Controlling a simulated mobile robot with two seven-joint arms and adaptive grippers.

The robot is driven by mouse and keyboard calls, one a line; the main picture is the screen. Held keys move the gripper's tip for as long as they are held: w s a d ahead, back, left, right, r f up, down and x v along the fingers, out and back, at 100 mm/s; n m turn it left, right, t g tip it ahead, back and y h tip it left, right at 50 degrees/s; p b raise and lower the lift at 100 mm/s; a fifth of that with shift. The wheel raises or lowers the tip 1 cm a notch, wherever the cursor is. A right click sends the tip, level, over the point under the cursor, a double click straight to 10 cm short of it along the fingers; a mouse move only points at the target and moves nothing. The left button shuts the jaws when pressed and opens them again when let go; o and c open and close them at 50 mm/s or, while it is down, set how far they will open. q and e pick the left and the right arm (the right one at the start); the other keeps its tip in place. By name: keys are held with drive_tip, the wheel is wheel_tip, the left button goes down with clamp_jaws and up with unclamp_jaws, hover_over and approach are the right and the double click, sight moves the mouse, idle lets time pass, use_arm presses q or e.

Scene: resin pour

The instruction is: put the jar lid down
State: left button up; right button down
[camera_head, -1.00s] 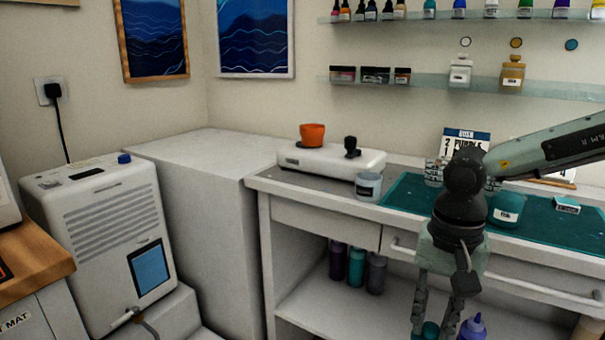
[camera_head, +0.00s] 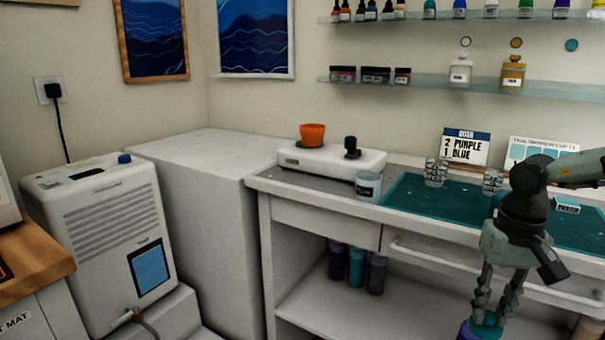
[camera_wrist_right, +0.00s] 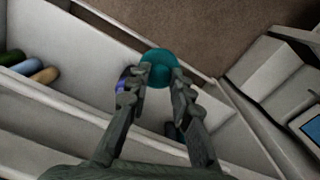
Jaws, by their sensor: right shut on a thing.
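The jar lid (camera_wrist_right: 158,68) is a round teal disc in the right wrist view. It sits between the fingertips of my right gripper (camera_wrist_right: 158,82), which is shut on it. In the head view my right gripper (camera_head: 489,320) points down in front of the workbench, below the tabletop height, with the teal lid (camera_head: 487,330) at its tips near the bottom edge. A teal jar on the mat is mostly hidden behind my right wrist. My left gripper is not in view.
The workbench carries a teal mat (camera_head: 405,190), clear ribbed cups (camera_head: 436,173), a clear labelled container (camera_head: 368,187) and a white scale (camera_head: 330,160) with an orange cup (camera_head: 312,134). Bottles (camera_head: 356,267) stand on the lower shelf (camera_head: 330,308). A purple thing (camera_wrist_right: 122,80) shows beside my fingers.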

drive_tip(key=s+d+r+m, duration=0.2)
drive_tip(key=s+d+m, duration=0.15)
drive_tip(key=d, duration=0.85)
drive_tip(key=s+d+f+m, duration=0.1)
drive_tip(key=s+d+f, duration=0.3)
drive_tip(key=s, duration=0.1)
drive_tip(key=a+f, duration=0.5)
drive_tip(key=w+a+r+n, duration=0.1)
drive_tip(key=w+a+n, duration=0.2)
drive_tip(key=a, duration=0.9)
drive_tip(key=w+a+r+n, duration=0.1)
drive_tip(key=w+a+n, duration=0.3)
drive_tip(key=a, duration=0.8)
drive_tip(key=shift+r, duration=0.35)
drive_tip(key=shift+w+d, duration=0.1)
drive_tip(key=shift+d, duration=0.05)
